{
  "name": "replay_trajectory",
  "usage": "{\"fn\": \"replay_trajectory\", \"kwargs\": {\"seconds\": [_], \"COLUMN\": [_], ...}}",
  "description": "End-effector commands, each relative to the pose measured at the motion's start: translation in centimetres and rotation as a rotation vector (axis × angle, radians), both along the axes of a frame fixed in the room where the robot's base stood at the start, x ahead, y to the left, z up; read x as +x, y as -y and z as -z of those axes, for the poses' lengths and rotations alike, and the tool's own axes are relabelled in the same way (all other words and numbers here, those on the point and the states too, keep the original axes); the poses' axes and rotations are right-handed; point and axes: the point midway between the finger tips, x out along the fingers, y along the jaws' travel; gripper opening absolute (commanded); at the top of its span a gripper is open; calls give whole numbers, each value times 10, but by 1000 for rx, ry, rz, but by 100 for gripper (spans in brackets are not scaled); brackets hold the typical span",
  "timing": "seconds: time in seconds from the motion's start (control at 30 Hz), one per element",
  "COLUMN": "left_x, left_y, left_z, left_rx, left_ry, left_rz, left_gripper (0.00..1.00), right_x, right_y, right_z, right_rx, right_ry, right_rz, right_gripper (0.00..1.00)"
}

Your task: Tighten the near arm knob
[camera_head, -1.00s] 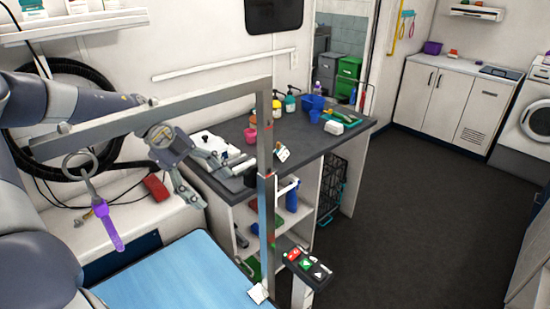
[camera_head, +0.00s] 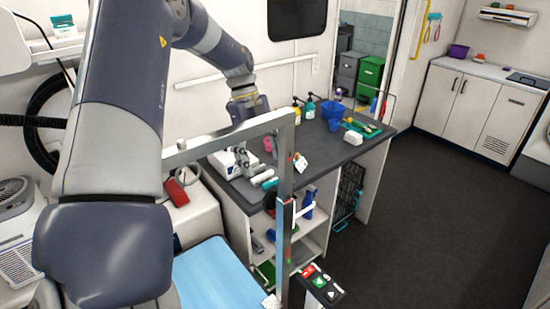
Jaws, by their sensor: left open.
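The grooming arm is a grey metal frame with a horizontal bar (camera_head: 222,143) and an upright post (camera_head: 284,240) at the corner of the blue grooming table (camera_head: 215,275). My left gripper (camera_head: 245,168) is open, pointing down behind the bar and left of the post, apart from the handle. Its fingers overlap the counter items in the picture. My left arm covers the left part of the bar. My right gripper is out of view.
A dark counter (camera_head: 335,150) with bottles, a blue tub (camera_head: 331,116) and a green tray (camera_head: 365,128) stands behind the post. A button panel (camera_head: 320,285) is at the post's lower right. The floor (camera_head: 430,210) to the right is clear.

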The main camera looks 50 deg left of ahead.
Motion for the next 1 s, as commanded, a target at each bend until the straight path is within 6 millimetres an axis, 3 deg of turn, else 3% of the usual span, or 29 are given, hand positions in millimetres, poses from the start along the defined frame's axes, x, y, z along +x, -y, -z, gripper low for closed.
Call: {"fn": "replay_trajectory", "kwargs": {"seconds": [0.3,0.5,0.9,1.0], "left_x": [-4,-3,-3,-3], "left_y": [24,33,36,35], "left_z": [54,78,87,87], "left_rx": [-3,-2,-1,-1], "left_ry": [-6,-2,1,1], "left_rz": [-1,-1,-2,-2], "left_gripper": [73,73,73,53], "right_x": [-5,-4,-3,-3], "right_y": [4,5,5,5], "right_z": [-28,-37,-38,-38], "right_rx": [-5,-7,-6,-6], "right_ry": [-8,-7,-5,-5], "right_rz": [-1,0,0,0], "right_gripper": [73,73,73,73]}}
